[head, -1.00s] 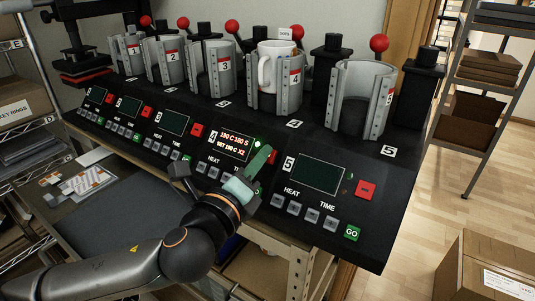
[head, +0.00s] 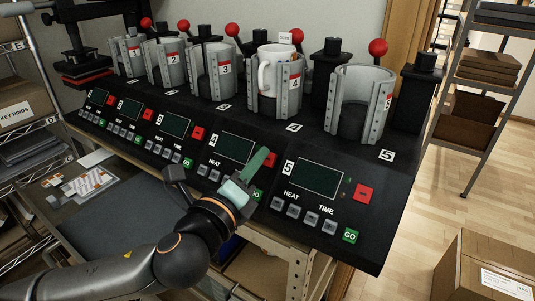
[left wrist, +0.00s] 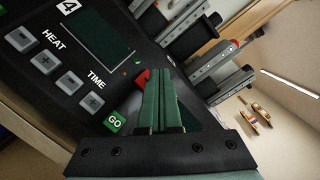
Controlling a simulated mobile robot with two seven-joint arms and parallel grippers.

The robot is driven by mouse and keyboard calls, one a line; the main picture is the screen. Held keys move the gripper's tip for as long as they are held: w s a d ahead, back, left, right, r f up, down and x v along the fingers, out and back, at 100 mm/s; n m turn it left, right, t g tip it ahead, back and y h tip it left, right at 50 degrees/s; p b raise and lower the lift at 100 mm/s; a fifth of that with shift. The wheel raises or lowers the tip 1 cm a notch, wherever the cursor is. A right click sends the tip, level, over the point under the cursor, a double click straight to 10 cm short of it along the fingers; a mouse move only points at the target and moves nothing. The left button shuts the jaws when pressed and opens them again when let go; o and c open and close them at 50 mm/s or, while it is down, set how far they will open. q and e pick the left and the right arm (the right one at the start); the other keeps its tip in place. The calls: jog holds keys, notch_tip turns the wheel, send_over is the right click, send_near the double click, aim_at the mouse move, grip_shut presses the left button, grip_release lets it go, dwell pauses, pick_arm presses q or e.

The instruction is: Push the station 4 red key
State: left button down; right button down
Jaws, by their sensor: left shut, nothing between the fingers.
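The station 4 red key (head: 271,157) shows in the head view just right of my left fingertips, which partly hide it. In the left wrist view the red key (left wrist: 142,79) shows beside the far end of the fingers. My left gripper (head: 264,151) is shut and empty, its green fingers pointing at the key. In the left wrist view the left gripper (left wrist: 158,76) seems to be at the key; I cannot tell whether it touches. The station 4 display (head: 238,147) is dark. My right gripper is not in view.
A white mug (head: 266,73) sits in the station 4 clamp. The station 5 panel with its own red key (head: 363,193) is to the right. The station 4 GO key (left wrist: 115,121) is close to the fingers. A shelf (head: 500,75) stands at the right.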

pick_arm(q)
jog(key=s+a+r+p, duration=0.1)
jog(key=s+r+p, duration=0.1)
jog(key=p, duration=0.1)
jog(key=s+a+r+p, duration=0.1)
jog(key=r, duration=0.1)
jog(key=shift+s+a+p, duration=0.3)
jog(key=shift+p, duration=0.05)
dwell(0.5)
